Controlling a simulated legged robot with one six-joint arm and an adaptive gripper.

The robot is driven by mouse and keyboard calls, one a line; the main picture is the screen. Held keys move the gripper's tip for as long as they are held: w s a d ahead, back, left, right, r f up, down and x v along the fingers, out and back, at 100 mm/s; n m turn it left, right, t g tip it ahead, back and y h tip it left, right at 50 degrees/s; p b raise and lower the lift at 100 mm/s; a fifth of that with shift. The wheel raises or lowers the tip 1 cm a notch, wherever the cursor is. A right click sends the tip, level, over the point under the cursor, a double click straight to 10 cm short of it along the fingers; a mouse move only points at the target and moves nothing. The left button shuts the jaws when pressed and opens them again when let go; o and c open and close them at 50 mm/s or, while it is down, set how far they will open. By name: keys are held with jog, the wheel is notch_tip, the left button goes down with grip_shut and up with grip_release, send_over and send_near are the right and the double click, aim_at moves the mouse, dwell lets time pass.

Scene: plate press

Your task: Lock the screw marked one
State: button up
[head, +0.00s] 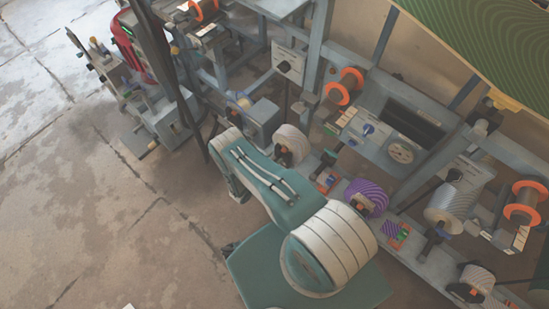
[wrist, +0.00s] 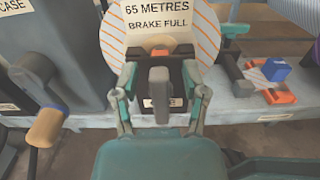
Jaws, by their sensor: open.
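In the wrist view my gripper (wrist: 161,88) is open. Its two teal fingers stand on either side of an upright grey handle (wrist: 159,82), with gaps visible on both sides. An orange part (wrist: 158,51) shows just behind the top of the handle. Behind it is a striped spool (wrist: 112,45) with a card (wrist: 160,24) reading "65 METRES BRAKE FULL". A small white label lies low behind the handle, too small to read. I see no legible mark "one" on any screw. In the head view my arm hides the gripper's fingers.
A wooden-ended lever (wrist: 48,124) projects at the left, near a dark blue housing (wrist: 50,55). A blue block (wrist: 276,69) and an orange tray (wrist: 279,96) sit at the right. The head view shows a long grey frame with several spools and a purple roll (head: 365,197); open floor (head: 110,220) lies left.

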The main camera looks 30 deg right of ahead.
jog(key=shift+a, duration=0.25)
jog(key=shift+d, duration=0.15)
grip_shut()
jog(key=shift+m, duration=0.3)
jog(key=m, duration=0.2)
jog(key=s+m, duration=0.1)
jog(key=m, duration=0.5)
jog(key=shift+s+d+f, duration=0.35)
jog(key=shift+f, duration=0.05)
jog(key=m, duration=0.3)
jog(key=f+m, duration=0.1)
jog(key=shift+s+d+m, duration=0.1)
jog(key=shift+s+m, duration=0.2)
jog(key=shift+s+f+m, duration=0.1)
jog(key=shift+f+m, duration=0.2)
jog(key=shift+m, duration=0.8)
jog(key=shift+s+f+m, duration=0.1)
jog(key=shift+f+m, duration=0.15)
jog(key=shift+m, duration=0.85)
jog(key=shift+d, duration=0.1)
